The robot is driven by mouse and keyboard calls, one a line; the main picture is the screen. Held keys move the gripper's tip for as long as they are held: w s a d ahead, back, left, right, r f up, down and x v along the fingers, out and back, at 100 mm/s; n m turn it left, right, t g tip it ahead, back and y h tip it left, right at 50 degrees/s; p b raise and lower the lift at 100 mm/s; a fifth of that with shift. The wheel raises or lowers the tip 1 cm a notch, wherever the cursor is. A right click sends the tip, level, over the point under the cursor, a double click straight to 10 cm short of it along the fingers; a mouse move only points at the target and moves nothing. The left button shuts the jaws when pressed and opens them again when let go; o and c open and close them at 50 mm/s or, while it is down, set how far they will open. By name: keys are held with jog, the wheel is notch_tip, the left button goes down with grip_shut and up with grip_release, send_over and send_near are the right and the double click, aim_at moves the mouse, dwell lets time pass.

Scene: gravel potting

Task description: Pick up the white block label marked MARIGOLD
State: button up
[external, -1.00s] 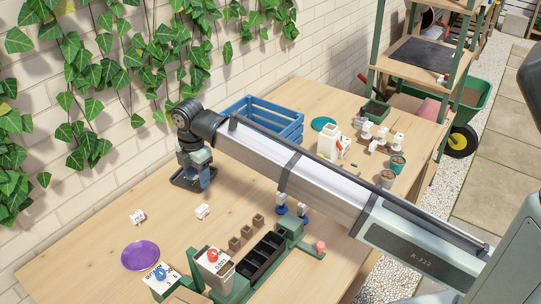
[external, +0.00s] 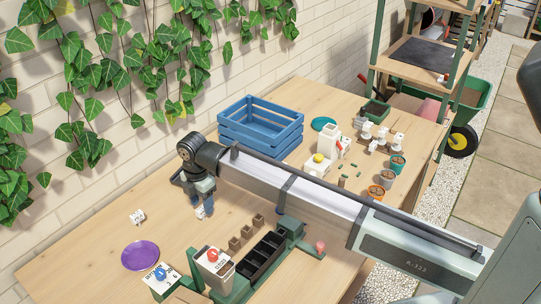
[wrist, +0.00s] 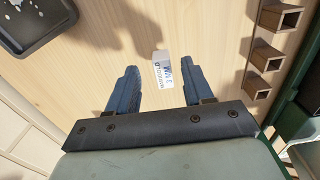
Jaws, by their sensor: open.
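A white block label (wrist: 161,57) lies on the wooden table in the wrist view, with dark print on one face; the print is rotated and seems to read MARIGOLD. My gripper (wrist: 160,73) is open, with a blue finger on each side of the block and a gap to both. In the external view my gripper (external: 197,204) points down over the same block, which is largely hidden by the fingers. A second white block (external: 137,216) lies farther left on the table; its print is too small to read.
A dark tray (wrist: 68,18) shows at the wrist view's upper left. Small brown square pots (wrist: 261,54) stand in a row at right. A purple plate (external: 140,256) and a blue crate (external: 262,125) are in the external view. Table around the block is clear.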

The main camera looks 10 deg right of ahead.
aim_at(203, 215)
jog(key=shift+s+d+f, duration=0.1)
jog(key=shift+d+f, duration=0.05)
jog(key=shift+f, duration=1.8)
jog(key=shift+c, duration=0.4)
grip_shut()
